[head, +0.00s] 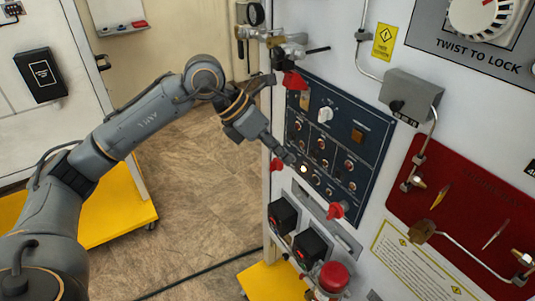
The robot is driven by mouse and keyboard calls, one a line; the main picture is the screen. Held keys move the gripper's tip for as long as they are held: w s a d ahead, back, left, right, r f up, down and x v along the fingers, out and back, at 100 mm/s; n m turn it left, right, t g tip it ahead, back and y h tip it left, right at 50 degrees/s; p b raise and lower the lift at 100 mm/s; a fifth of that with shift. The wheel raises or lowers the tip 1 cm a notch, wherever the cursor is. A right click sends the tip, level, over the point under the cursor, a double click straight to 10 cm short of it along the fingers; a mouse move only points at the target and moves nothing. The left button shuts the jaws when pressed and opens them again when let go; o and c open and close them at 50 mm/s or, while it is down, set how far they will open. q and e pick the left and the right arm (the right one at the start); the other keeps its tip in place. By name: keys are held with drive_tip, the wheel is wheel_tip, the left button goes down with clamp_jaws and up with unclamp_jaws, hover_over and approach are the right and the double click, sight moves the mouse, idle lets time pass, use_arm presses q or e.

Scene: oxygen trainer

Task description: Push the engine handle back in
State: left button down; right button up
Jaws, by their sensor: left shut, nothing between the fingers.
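A dark blue control panel (377,125) with knobs and buttons is on the white trainer wall. Red handles stand around it: an upper one (295,80), a lower left one (277,164) and a lower right one (336,211). I cannot tell which of these, if any, is the engine handle. My left gripper (289,157) is shut and empty, with its fingertips at the panel's lower left edge. They are close to a lit round button (303,169) and the lower left red handle. I cannot tell whether they touch anything. My right gripper is out of view.
Below the panel are two black boxes (311,247) and a red round knob (334,276). A red panel (455,190) with metal pipes is at the right. Brass fittings (262,34) stick out above. The floor (195,205) between the trainer and a yellow-based cabinet (125,215) is mostly open.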

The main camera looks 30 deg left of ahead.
sight(278, 164)
use_arm(q)
drive_tip(key=a+r+n+y, duration=0.1)
drive_tip(key=a+y, duration=0.3)
drive_tip(key=a, duration=0.7)
drive_tip(key=shift+r+y, duration=0.2)
drive_tip(key=shift+y, duration=0.1)
drive_tip(key=shift+w+d, duration=0.1)
drive_tip(key=w+d+f+p, duration=0.3)
drive_tip(key=w+f, duration=0.3)
drive_tip(key=f, duration=0.3)
drive_tip(key=shift+w+d+f, duration=0.15)
drive_tip(key=shift+w+d, duration=0.2)
drive_tip(key=shift+d, duration=0.15)
